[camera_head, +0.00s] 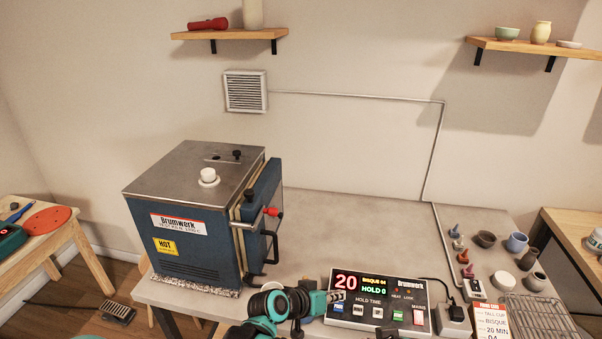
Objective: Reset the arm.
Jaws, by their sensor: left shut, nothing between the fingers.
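My left arm comes in at the bottom centre in teal and black. Its gripper (338,296) is shut and empty, with its tips over the left side of the kiln control box (408,317). Whether the tips touch the box, I cannot tell. My right gripper is not in view.
A blue kiln (190,232) with a steel top stands on the left of the grey table (340,225). Small pots and coloured cones, a wire rack (540,314) and a printed card (493,321) are at the right. The table behind the control box is clear.

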